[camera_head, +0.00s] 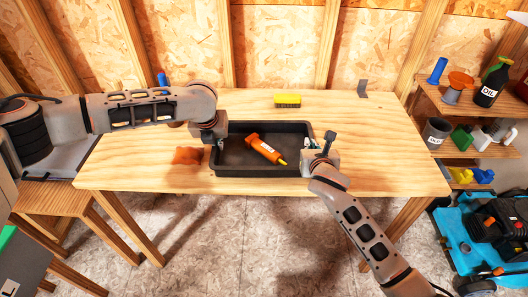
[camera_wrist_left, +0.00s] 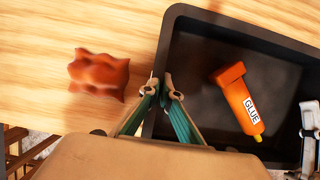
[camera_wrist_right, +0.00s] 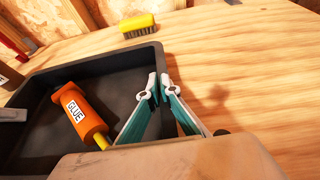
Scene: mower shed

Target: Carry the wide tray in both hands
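The wide black tray (camera_head: 230,158) appears to rest on the wooden table near its front edge. An orange glue tube (camera_head: 264,148) lies inside it. My left gripper (camera_wrist_left: 160,88) has its fingers on either side of the tray's left wall, close together and pinching it. My right gripper (camera_wrist_right: 157,90) has its fingers likewise closed on the tray's right wall. The glue tube also shows in the left wrist view (camera_wrist_left: 238,100) and the right wrist view (camera_wrist_right: 80,115). In the head view the fingers are small and partly hidden by my wrists.
A crumpled red-brown cloth (camera_head: 188,155) lies left of the tray. A yellow brush (camera_head: 287,100) and a grey bracket (camera_head: 362,88) are at the back of the table (camera_head: 390,150). Shelves (camera_head: 440,98) with bottles and a blue mower (camera_head: 480,235) stand at right. The table right of the tray is mostly clear.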

